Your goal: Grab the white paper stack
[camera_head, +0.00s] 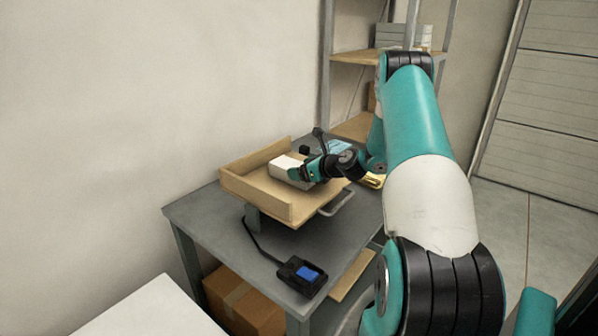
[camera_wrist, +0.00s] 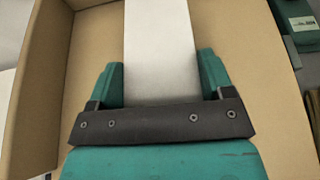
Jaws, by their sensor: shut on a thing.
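The white paper stack (camera_head: 287,168) lies in a tan tray (camera_head: 243,199) with raised sides, on the grey table. My gripper (camera_head: 300,174) reaches over the tray from the right and is shut on the stack. In the wrist view the stack (camera_wrist: 161,42) runs up the middle between the two teal fingers (camera_wrist: 160,82), and the tray's tan floor (camera_wrist: 90,50) shows on both sides. The near end of the stack is hidden by the gripper's dark plate. I cannot tell whether the stack is clear of the tray floor.
The tray sits raised above the grey table (camera_head: 225,236). A cardboard box (camera_head: 243,303) is underneath. Shelves (camera_head: 355,57) stand behind, and a wall is at left.

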